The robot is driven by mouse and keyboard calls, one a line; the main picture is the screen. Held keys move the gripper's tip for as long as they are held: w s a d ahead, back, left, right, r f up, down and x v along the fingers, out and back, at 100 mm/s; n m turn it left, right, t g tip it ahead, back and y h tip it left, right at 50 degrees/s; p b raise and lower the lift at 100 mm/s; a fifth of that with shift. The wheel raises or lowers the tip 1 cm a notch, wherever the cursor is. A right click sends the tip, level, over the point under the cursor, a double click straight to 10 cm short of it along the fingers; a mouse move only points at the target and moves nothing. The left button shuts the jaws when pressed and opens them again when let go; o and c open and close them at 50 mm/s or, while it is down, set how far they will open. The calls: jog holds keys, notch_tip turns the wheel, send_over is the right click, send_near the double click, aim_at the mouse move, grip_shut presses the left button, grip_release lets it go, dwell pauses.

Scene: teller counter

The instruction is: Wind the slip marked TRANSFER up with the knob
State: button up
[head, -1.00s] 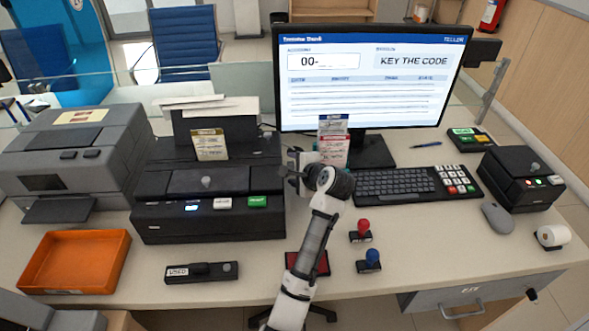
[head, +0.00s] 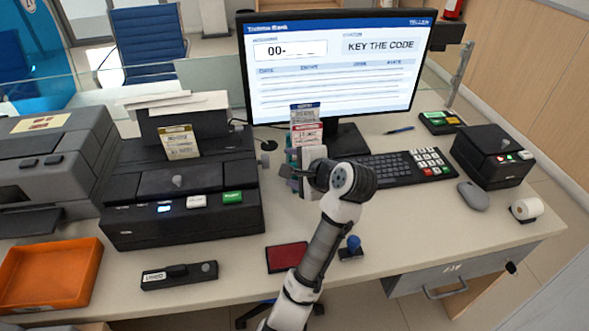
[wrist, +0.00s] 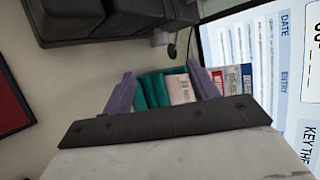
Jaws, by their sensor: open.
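A teal rack (wrist: 152,92) holds several slips beside the monitor. One slip has a blue header (head: 305,112) and one a red header (head: 307,133); both also show in the wrist view, blue (wrist: 246,78) and red (wrist: 217,78). A yellow-headed slip (head: 180,142) stands upright at the back of the black printer. I cannot read which is marked TRANSFER. The printer has a small knob (head: 268,146) on its right side. My gripper (wrist: 162,86) is open, its purple fingertips apart with the rack and slips showing between them. In the head view my arm partly hides the rack.
The monitor (head: 335,60) stands close behind the rack, with the keyboard (head: 385,167) to the right. A red pad (head: 288,257) and a blue stamp (head: 352,246) lie near my arm. An orange tray (head: 50,272) is at front left.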

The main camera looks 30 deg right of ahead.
aim_at(264, 161)
jog(key=shift+s+r, duration=0.1)
jog(key=shift+s, duration=0.15)
jog(key=shift+w+d+r+g+y+p, duration=0.7)
jog(key=shift+w+r+g+p, duration=1.05)
jog(key=shift+p, duration=0.7)
jog(key=p+x, duration=0.3)
jog(key=x, duration=1)
jog(key=shift+w+f, duration=0.1)
jog(key=shift+f, duration=0.3)
